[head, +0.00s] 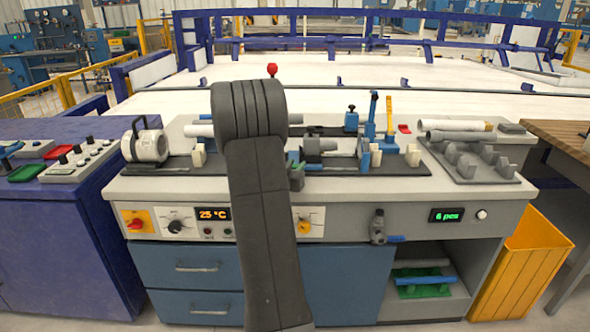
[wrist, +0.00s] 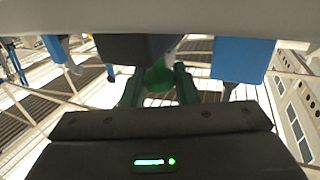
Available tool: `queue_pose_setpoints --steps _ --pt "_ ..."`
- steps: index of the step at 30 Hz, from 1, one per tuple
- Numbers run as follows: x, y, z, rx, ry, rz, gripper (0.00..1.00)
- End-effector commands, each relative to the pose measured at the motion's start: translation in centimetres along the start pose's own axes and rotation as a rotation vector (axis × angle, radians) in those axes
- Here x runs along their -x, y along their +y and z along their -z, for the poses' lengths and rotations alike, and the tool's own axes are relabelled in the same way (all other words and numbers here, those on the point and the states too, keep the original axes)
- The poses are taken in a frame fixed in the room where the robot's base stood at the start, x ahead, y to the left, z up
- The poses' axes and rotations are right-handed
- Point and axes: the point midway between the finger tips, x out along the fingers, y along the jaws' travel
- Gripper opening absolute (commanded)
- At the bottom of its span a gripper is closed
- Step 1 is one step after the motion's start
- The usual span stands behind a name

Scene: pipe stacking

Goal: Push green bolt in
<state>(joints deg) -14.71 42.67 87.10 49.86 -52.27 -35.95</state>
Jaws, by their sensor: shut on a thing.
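My gripper (wrist: 159,82) has two dark green fingers in the wrist view. It is shut on the green bolt (wrist: 160,73), which sits between the fingertips just under a grey bar. The bolt's far end is hidden by the bar, so I cannot tell how deep it sits. In the head view my dark arm covers the middle of the bench. Only a small green part of my gripper (head: 296,177) shows beside the arm, at the front edge of the pipe fixture (head: 345,166). The bolt itself cannot be made out there.
On the workbench (head: 400,198) a white round clamp (head: 150,145) stands left, and blue and yellow levers (head: 371,115) stand right of my arm. A grey pipe rack (head: 468,165) lies at the right.

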Motion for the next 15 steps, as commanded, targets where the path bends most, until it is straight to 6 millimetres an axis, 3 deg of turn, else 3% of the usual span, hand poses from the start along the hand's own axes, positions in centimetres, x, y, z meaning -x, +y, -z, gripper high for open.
queue_pose_setpoints --steps 8,9,12,15 --pt "-0.51 -0.25 0.1 0.0 0.002 0.002 0.0" --pt "-0.52 -0.26 0.12 0.0 0.003 0.002 0.29" --pt "-0.49 -0.24 0.09 0.0 0.002 0.002 0.47" --pt "-0.47 -0.22 0.06 0.0 0.001 0.001 0.47"
